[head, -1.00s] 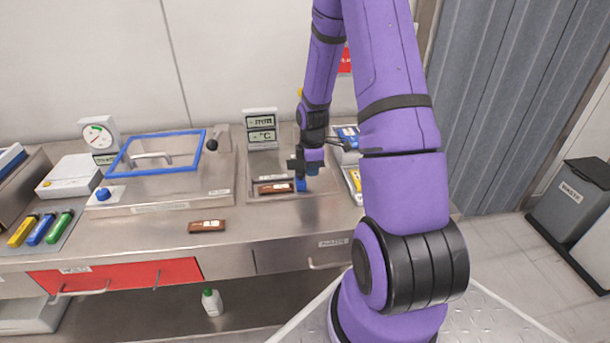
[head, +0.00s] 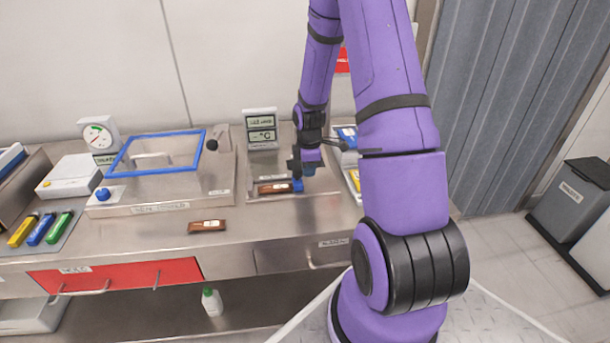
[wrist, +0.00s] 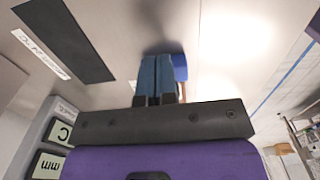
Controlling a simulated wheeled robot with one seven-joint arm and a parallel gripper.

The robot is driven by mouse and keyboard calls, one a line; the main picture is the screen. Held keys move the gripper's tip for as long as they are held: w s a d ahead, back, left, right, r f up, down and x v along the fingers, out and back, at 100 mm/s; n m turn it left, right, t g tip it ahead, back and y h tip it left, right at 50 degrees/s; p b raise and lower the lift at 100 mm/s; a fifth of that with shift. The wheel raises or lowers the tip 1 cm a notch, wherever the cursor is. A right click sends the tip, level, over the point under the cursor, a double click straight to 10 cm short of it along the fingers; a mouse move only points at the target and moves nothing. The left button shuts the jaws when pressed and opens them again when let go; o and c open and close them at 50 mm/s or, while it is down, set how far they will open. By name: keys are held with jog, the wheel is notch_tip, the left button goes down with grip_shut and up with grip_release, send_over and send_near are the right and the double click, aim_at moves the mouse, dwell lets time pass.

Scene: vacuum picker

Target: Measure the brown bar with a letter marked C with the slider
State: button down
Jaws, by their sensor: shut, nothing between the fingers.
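A brown bar (head: 273,188) with a white label lies in the measuring station (head: 320,193) on the counter. Its letter is too small to read. The blue slider (head: 298,185) stands at the bar's right end and appears to touch it. My gripper (head: 309,169) is shut and empty, low beside the slider. In the wrist view my closed fingers (wrist: 157,82) are right by the blue slider (wrist: 180,67), partly hiding it; contact is unclear.
A second brown bar (head: 207,226) lies at the counter's front. A blue-framed lidded chamber (head: 160,152) stands left of the station, and blue and yellow items (head: 348,135) lie right of it. Coloured bars (head: 42,229) sit far left. The counter between chamber and front bar is clear.

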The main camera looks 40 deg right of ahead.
jog(key=shift+w+a, duration=0.45)
jog(key=shift+a, duration=0.2)
dwell(2.9)
jog(key=shift+s+d, duration=0.1)
jog(key=shift+d, duration=0.1)
jog(key=shift+s+d, duration=0.5)
jog(key=shift+d, duration=0.15)
notch_tip(320, 180, up, 8)
dwell(1.1)
dwell(0.4)
